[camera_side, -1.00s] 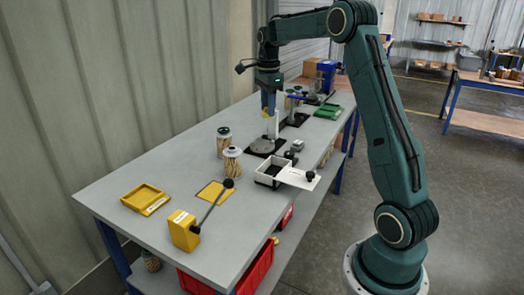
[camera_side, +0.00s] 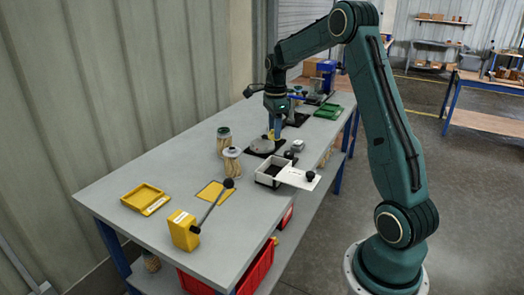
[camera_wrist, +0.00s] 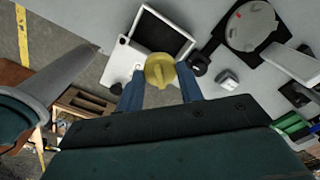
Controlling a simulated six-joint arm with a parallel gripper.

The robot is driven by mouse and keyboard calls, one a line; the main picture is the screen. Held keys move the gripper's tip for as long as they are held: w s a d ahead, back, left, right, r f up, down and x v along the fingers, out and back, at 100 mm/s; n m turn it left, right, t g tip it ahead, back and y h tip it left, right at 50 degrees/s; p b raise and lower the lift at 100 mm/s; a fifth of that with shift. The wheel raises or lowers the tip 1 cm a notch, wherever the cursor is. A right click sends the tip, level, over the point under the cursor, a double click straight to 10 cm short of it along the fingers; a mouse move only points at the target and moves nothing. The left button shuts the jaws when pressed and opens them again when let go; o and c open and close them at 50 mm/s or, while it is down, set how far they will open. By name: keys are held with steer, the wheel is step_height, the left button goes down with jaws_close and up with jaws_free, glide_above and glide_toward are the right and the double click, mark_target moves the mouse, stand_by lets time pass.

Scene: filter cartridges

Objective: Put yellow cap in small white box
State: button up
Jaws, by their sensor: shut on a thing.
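My gripper (camera_side: 274,128) is shut on the yellow cap (camera_wrist: 160,70), which shows between my blue fingers in the wrist view. In the side view the cap (camera_side: 270,135) is small, below my gripper, above the area of the grey round plate. The small white box (camera_side: 270,174) stands open near the table's right edge, with a dark inside. It also shows in the wrist view (camera_wrist: 141,20), just beyond the cap. A white lid plate with a black knob (camera_side: 300,180) sits at the box's right side. My gripper is behind the box in the side view, apart from it.
A grey round plate on a black base (camera_side: 262,147) is beside my gripper. Two filter cartridges (camera_side: 232,165) stand left of the box. A small grey block (camera_side: 299,146) lies behind the box.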

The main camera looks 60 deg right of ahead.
steer(key=shift+f, duration=7.05)
steer(key=shift+f, duration=0.15)
steer(key=o, duration=0.7)
steer(key=shift+c, duration=0.2)
step_height(320, 180, up, 12)
steer(key=shift+r, duration=0.1)
steer(key=shift+r, duration=0.1)
